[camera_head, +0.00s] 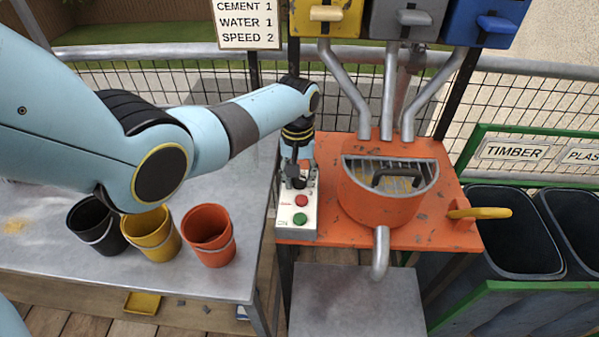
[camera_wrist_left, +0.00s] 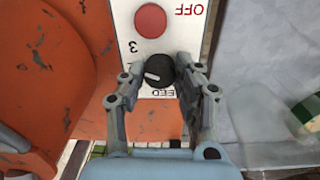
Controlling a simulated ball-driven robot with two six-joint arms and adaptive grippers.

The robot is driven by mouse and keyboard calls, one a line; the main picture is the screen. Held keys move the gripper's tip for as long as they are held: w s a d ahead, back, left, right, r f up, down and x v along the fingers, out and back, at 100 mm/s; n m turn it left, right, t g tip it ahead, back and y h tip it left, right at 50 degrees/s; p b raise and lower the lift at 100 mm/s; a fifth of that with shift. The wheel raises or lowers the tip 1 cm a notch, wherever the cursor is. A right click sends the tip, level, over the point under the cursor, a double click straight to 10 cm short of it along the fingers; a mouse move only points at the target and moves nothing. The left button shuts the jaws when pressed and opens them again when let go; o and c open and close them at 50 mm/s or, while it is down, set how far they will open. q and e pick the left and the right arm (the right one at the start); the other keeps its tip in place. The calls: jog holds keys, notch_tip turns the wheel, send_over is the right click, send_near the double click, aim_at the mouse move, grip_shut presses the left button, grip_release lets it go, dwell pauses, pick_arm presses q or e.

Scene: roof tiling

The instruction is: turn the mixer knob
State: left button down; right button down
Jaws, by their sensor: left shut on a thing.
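The white control panel (camera_head: 309,212) stands at the left edge of the orange mixer (camera_head: 372,197). Its black mixer knob (camera_wrist_left: 160,72) has a white pointer mark, which points to the left in the left wrist view. A printed 3 is near the knob, with part of an upside-down label beside it. My left gripper (camera_head: 296,178) reaches down over the upper part of the panel. In the left wrist view its two fingers are shut on the knob, one at each side. In the head view the gripper mostly hides the knob. My right gripper is not in view.
A red button (camera_head: 302,201) and a green button (camera_head: 300,219) sit on the panel near the gripper. Black (camera_head: 98,232), yellow (camera_head: 153,237) and orange (camera_head: 209,240) buckets stand on the grey table. A sign (camera_head: 247,25) reads cement 1, water 1, speed 2.

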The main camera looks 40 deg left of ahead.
pick_arm(q)
jog(key=shift+m+p, duration=0.5)
jog(key=shift+m, duration=1.8)
jog(key=c, duration=0.9)
grip_release()
jog(key=shift+w, duration=0.1)
jog(key=shift+c, duration=0.2)
notch_tip(320, 180, up, 12)
jog(key=shift+a, duration=0.2)
